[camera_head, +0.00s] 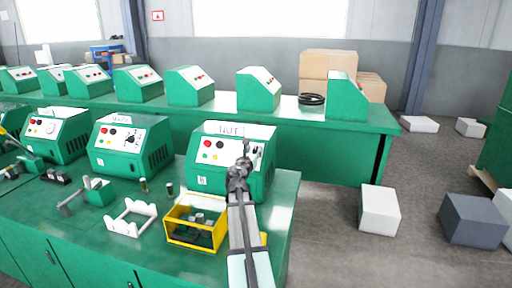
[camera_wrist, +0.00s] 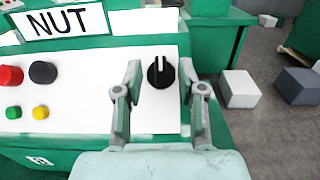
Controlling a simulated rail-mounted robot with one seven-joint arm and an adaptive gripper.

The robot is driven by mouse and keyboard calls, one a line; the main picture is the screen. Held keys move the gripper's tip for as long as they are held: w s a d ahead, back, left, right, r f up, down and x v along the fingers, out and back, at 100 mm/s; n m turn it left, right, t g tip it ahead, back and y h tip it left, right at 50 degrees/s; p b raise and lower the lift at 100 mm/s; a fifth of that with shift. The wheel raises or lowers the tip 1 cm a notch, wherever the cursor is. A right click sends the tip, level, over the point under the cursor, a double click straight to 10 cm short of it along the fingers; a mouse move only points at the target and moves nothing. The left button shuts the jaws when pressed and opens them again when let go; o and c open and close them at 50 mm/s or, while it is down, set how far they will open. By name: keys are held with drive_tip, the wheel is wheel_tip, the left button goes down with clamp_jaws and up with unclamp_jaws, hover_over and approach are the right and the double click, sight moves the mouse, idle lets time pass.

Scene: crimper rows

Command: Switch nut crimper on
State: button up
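The nut crimper (camera_head: 215,172) is a green box with a white sloped panel and a NUT sign, at the right end of the front table. In the wrist view its panel (camera_wrist: 85,75) has a red button, a black button, small green and yellow buttons, and a black rotary switch (camera_wrist: 161,72) with a white mark pointing up. My gripper (camera_wrist: 160,78) is open, its fingers on either side of the switch. Whether they touch it I cannot tell. In the head view my gripper (camera_head: 243,168) is in front of the panel's right side and hides the switch.
A yellow frame (camera_head: 197,227) and a white holder (camera_head: 132,217) are on the table (camera_head: 95,245) in front. White and grey boxes lie on the floor at right.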

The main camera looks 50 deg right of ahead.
sight(256, 147)
drive_tip(key=shift+x, duration=1.95)
clamp_jaws()
